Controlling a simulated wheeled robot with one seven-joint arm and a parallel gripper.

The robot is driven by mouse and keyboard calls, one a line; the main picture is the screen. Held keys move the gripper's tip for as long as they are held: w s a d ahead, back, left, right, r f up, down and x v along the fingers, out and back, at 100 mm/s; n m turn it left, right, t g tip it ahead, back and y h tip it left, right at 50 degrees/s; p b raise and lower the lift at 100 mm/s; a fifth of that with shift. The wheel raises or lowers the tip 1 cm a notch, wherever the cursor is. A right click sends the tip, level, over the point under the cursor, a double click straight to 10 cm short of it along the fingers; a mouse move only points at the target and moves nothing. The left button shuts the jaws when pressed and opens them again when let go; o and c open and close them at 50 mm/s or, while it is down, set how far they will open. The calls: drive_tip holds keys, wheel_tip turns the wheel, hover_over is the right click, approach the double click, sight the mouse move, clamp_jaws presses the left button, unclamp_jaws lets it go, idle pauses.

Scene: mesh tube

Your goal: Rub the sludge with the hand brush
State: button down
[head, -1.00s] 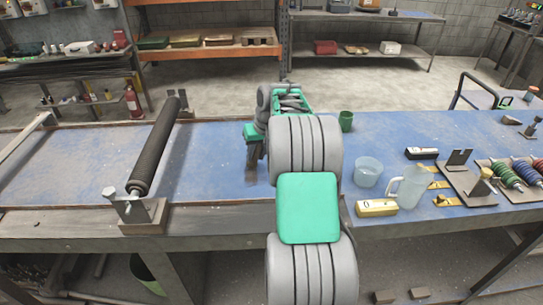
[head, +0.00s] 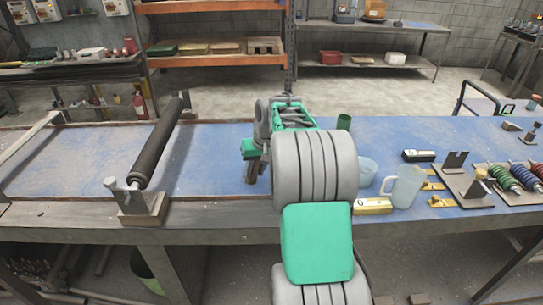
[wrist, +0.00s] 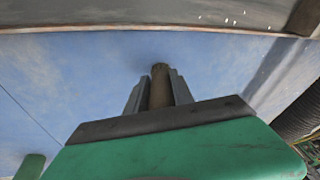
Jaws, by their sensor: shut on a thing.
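My gripper (head: 250,172) is over the blue bench top, right of the dark mesh tube (head: 160,145) and apart from it. In the wrist view its two grey fingers (wrist: 158,76) are shut on a narrow brown piece (wrist: 159,88), which looks like the handle of the hand brush. The bristles are hidden. The mesh tube lies slanted between metal end supports (head: 140,203). Its dark ribbed side also shows at the right edge of the wrist view (wrist: 300,115). I cannot make out the sludge in either view.
On the right of the blue bench (head: 75,165) stand a clear jug (head: 403,187), a yellow box (head: 372,206), a bowl (head: 367,171) and a green cup (head: 344,122). Springs (head: 505,178) lie further right. The bench between the tube and my gripper is clear.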

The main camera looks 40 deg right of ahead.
drive_tip(key=shift+s+a, duration=0.45)
drive_tip(key=shift+s, duration=0.2)
wheel_tip(320, 180, up, 2)
drive_tip(key=shift+r+p, duration=0.1)
drive_tip(key=shift+p, duration=0.4)
drive_tip(key=shift+w+r+p, duration=0.1)
drive_tip(key=shift+r+p, duration=0.5)
drive_tip(key=shift+r, duration=0.05)
drive_tip(key=shift+r+p, duration=1.7)
drive_tip(key=shift+r, duration=0.6)
